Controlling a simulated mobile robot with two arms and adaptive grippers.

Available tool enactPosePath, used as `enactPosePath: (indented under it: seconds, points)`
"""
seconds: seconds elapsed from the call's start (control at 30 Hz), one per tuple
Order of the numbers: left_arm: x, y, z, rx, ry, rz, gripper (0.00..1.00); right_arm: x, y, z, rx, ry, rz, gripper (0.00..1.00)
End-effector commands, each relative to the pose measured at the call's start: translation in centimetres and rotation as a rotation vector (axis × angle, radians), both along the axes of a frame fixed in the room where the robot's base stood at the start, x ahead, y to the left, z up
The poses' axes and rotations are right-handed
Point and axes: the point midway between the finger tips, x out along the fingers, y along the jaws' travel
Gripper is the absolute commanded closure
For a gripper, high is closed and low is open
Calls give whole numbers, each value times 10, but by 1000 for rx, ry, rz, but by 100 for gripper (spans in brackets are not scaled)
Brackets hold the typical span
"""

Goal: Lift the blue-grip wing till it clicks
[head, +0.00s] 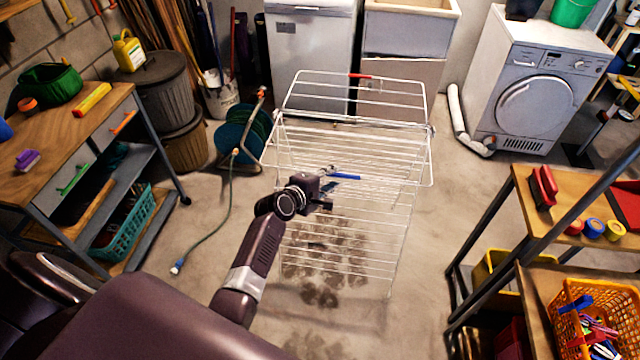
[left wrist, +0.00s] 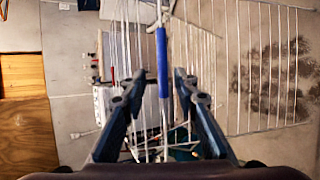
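A white wire drying rack (head: 350,150) stands in the middle of the floor. A blue grip (head: 345,177) sits on a bar of its near part, and a red grip (head: 360,76) sits on the far wing's edge. My left gripper (head: 324,190) is at the rack's near side, close to the blue grip. In the left wrist view, the blue grip (left wrist: 162,62) runs lengthwise just ahead of and between the open fingers (left wrist: 158,88); I see no closed contact. The gripper partly hides the near wires in the head view. My right gripper is not in view.
A workbench (head: 65,150) with a teal basket (head: 122,222) is at left. A hose reel (head: 240,130) stands left of the rack, its hose on the floor. A washing machine (head: 535,90) is at back right; a shelf (head: 540,205) is at right. Floor right of the rack is clear.

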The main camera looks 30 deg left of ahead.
Motion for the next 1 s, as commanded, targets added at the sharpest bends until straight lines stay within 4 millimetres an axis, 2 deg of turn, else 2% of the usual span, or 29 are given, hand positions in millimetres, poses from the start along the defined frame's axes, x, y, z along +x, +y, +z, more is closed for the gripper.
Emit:
enactPosePath:
  seconds: [0.2,0.43,0.6,1.0]
  points:
    - [-33,5,16,0,-1,1,72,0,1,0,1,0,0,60]
    - [-58,9,28,0,0,1,72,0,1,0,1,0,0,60]
    - [-65,10,32,0,-1,0,72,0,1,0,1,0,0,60]
    - [-65,10,32,0,-1,0,72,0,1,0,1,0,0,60]
